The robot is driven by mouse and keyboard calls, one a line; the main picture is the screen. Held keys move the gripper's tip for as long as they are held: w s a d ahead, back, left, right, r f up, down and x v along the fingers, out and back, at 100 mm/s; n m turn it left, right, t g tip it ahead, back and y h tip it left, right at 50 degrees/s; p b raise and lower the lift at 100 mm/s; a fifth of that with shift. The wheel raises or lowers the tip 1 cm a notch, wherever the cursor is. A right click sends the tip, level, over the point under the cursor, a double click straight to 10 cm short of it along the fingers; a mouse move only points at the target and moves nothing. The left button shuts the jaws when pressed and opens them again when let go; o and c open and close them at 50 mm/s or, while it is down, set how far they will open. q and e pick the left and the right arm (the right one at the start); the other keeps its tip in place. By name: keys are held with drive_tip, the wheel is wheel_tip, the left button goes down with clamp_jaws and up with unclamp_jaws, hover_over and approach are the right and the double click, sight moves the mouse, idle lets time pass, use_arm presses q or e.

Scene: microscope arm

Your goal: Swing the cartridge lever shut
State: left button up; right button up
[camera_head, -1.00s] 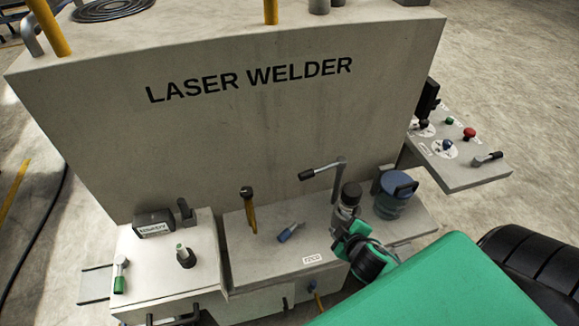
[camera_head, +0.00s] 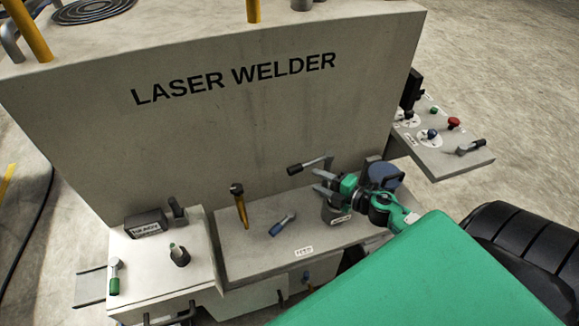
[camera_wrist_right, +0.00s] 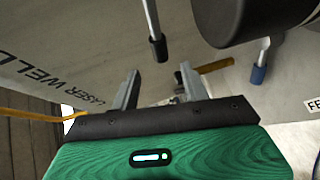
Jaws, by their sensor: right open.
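A lever with a black grip and grey arm, which I take to be the cartridge lever (camera_head: 309,165), sticks out to the left above the welder's grey shelf. In the right wrist view its black grip (camera_wrist_right: 157,47) and grey rod come in from the top, beyond my fingertips. My right gripper (camera_head: 320,182) is open and empty, just below the lever in the head view. Its two grey fingers (camera_wrist_right: 157,88) are spread apart. I see no clear contact with the lever. The gripper and wrist partly hide the lever's pivot end. My left gripper is not in view.
A yellow handle (camera_head: 241,208) and a blue-tipped lever (camera_head: 282,225) stand on the shelf to the left. A dark cylinder (camera_wrist_right: 237,18) is close to my right gripper. A blue round part (camera_head: 386,176) sits behind my wrist. A control panel (camera_head: 450,158) juts out at right.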

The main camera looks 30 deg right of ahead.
sight(298, 171)
drive_tip(key=p+x, duration=0.3)
drive_tip(key=x, duration=0.7)
drive_tip(key=shift+w+a, duration=0.1)
drive_tip(key=shift+w, duration=0.2)
drive_tip(key=shift+w+a+f, duration=0.2)
drive_tip(key=shift+w, duration=0.35)
clamp_jaws()
